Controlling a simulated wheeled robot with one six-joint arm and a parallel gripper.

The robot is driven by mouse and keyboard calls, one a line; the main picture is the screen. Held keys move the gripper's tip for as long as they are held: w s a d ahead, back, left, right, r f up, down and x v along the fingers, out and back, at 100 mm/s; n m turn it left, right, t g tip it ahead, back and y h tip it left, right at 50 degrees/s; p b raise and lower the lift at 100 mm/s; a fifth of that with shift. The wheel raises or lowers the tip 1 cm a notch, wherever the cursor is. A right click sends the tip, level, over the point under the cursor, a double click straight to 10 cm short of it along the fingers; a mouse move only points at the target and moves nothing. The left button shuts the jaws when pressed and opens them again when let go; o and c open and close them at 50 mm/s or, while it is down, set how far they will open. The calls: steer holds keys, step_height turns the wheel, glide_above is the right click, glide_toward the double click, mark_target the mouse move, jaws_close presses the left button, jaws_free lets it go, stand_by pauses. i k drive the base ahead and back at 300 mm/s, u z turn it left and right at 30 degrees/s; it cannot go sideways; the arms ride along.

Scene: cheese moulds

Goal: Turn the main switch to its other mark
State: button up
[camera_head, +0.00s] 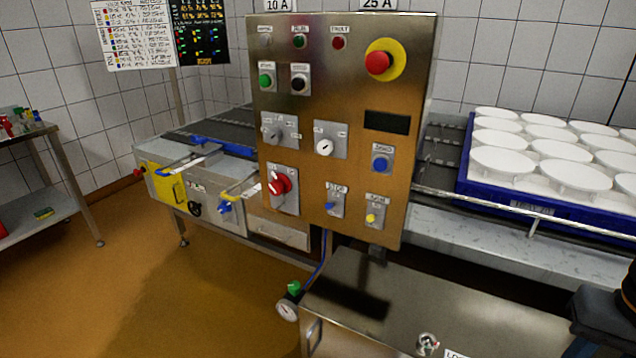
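The control panel (340,100) is an upright steel plate facing me. The main switch looks to be the red rotary handle (280,184) on a light plate at its lower left. Its handle sits tilted; the small marks around it are too blurred to read. No gripper fingers show in this view, so I cannot tell where my gripper is relative to the switch. A dark shape cut off at the lower right edge may be part of my arm.
The panel also bears a red emergency stop (378,63), other selector knobs and small buttons. A steel cabinet (400,310) juts out below it. A blue crate (530,209) of white moulds stands right. A side table (45,205) stands left. Open floor lies front left.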

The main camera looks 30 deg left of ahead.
mark_target(280, 184)
steer(key=z, duration=0.35)
steer(key=k, duration=0.9)
steer(key=u, duration=1.55)
steer(key=i, duration=0.5)
steer(key=u, duration=0.05)
